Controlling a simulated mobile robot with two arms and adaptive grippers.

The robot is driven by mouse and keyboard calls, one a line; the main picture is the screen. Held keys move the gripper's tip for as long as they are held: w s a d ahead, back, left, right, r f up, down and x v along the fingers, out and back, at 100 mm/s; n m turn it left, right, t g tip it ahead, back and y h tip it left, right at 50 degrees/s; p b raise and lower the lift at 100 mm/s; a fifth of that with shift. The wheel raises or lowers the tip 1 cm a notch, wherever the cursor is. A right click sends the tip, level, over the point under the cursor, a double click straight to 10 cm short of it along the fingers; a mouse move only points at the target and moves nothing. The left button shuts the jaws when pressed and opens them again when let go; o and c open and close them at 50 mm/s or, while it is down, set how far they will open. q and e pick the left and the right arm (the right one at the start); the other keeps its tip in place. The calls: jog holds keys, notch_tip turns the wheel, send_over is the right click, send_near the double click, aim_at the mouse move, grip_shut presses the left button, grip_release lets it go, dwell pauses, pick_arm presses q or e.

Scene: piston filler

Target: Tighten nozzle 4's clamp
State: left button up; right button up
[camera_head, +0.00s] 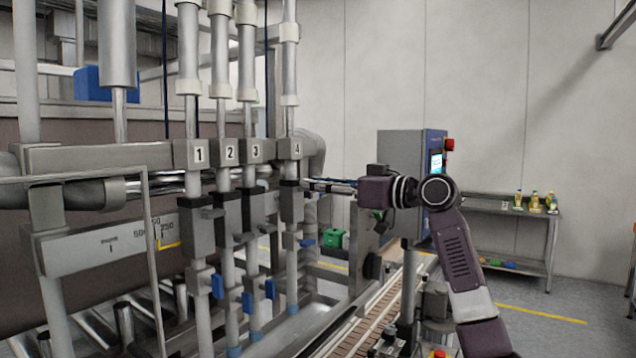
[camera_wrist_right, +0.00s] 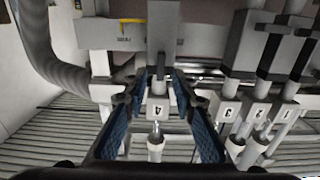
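Nozzle 4 (camera_head: 291,205) is the rightmost upright column of the filler, under the "4" label (camera_head: 291,149). A small blue handle (camera_head: 307,243) sticks out to its right, below a grey block; I cannot tell for sure which part is the clamp. My right gripper (camera_head: 319,185) reaches in from the right at the height just below the label, its fingertips close to the column. In the right wrist view, the right gripper (camera_wrist_right: 160,82) is open, its blue-padded fingers either side of the upside-down "4" block (camera_wrist_right: 158,107). Contact is unclear. My left gripper is not in view.
Nozzles 3 (camera_head: 255,200), 2 (camera_head: 229,200) and 1 (camera_head: 195,210) stand close to the left, with similar blue handles. A conveyor (camera_head: 375,325) runs below. A blue control cabinet (camera_head: 412,150) and a table with bottles (camera_head: 500,208) stand behind.

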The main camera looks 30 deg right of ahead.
grip_shut()
jog(key=shift+w+m, duration=0.1)
jog(key=shift+m, duration=0.2)
jog(key=m+p, duration=0.1)
jog(key=m, duration=0.4)
jog(key=d+f+m+p, duration=0.1)
jog(key=m+p, duration=0.1)
jog(key=m, duration=0.4)
jog(key=m+p, duration=0.1)
jog(key=m, duration=0.5)
jog(key=shift+w+d+f, duration=0.2)
jog(key=shift+w+f, duration=0.05)
jog(key=shift+f+p, duration=0.1)
jog(key=shift+p, duration=0.2)
grip_release()
